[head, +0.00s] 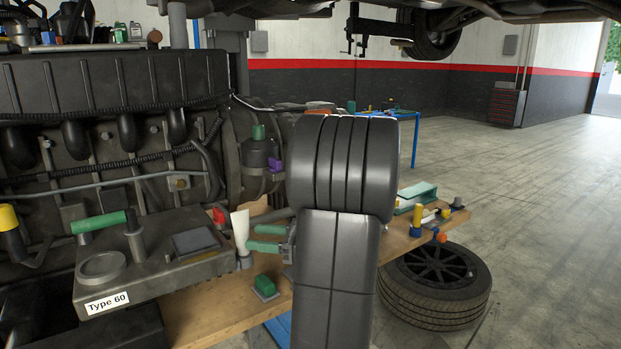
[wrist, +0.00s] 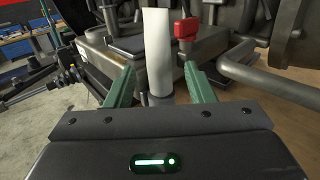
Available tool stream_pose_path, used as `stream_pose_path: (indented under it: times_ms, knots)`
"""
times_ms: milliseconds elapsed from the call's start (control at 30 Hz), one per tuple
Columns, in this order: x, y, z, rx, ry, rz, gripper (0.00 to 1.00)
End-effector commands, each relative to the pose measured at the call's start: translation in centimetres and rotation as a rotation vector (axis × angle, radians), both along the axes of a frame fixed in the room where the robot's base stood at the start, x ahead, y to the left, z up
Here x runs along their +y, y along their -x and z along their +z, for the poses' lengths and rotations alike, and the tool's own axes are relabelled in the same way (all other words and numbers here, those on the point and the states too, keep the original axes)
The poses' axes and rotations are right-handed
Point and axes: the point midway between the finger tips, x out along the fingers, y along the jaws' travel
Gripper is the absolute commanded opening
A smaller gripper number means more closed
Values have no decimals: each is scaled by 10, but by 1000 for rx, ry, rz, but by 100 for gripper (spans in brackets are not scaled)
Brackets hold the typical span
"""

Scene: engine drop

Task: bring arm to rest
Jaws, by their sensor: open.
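My gripper (head: 266,238) is in front of the engine's right end, at the right side of the grey block labelled Type 60. In the wrist view its two green fingers (wrist: 152,85) are apart. A white tapered upright piece (wrist: 158,50) stands beyond and between the fingers in that view. It also shows just left of the fingertips in the head view (head: 241,231). I cannot tell whether the fingers touch it. My dark arm covers part of the bench in the head view.
The engine (head: 110,130) fills the left side. A red-handled valve (wrist: 187,35) is close to the right finger. A wooden bench (head: 215,310) carries a green-topped part (head: 265,287) and several small parts. A tyre (head: 436,285) lies on the floor at right. Open floor (head: 545,200) extends behind it.

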Motion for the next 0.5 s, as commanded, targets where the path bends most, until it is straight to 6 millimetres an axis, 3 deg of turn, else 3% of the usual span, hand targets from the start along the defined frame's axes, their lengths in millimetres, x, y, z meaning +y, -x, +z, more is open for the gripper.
stream_pose_path:
  times_ms: [267,500]
  knots:
    - [46,-4,1,1,1,3,49]
    - [48,-5,3,-1,0,0,49]
